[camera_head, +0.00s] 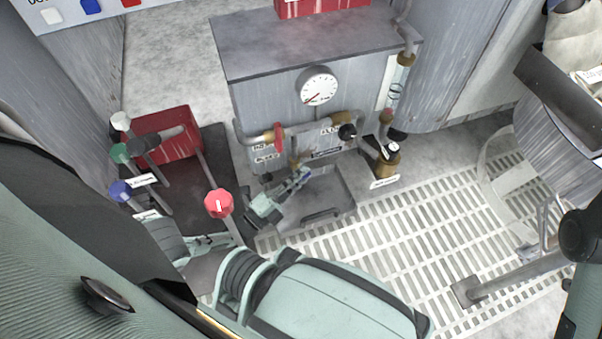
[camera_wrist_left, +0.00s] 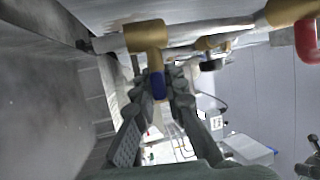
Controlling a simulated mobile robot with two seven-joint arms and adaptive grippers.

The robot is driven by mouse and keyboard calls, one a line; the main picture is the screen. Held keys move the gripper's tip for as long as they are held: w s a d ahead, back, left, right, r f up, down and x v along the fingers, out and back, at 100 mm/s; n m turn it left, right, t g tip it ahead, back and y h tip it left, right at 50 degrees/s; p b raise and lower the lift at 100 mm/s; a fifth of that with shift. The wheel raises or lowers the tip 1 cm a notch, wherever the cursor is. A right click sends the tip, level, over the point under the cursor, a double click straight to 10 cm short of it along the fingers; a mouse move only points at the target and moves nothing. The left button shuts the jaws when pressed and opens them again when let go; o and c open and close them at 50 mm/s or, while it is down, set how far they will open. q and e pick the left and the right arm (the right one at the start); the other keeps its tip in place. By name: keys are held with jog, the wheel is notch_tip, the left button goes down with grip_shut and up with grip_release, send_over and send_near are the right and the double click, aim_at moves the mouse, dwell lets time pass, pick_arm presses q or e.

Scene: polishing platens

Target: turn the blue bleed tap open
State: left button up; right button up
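The blue bleed tap shows in the left wrist view as a short blue handle (camera_wrist_left: 157,85) hanging below a brass elbow. My left gripper (camera_wrist_left: 161,98) has one finger on each side of it, with the tips close to the handle. Whether the fingers press on it cannot be told. In the head view my left gripper (camera_head: 297,182) is at the lower front of the grey cabinet, under the pipework, with a bit of blue at its tips. The fingers mostly hide the tap there. My right gripper is not in view.
The grey cabinet (camera_head: 262,48) carries a round gauge (camera_head: 318,86) and a red handle (camera_head: 278,136) on the pipe. Levers with red (camera_head: 218,203), green (camera_head: 120,153) and blue (camera_head: 119,190) knobs stand at left. Slatted grating (camera_head: 400,250) covers the floor at right.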

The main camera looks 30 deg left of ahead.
pick_arm(q)
jog(key=o, duration=0.4)
jog(key=v, duration=0.7)
jog(key=shift+s+a, duration=0.15)
jog(key=shift+s, duration=0.1)
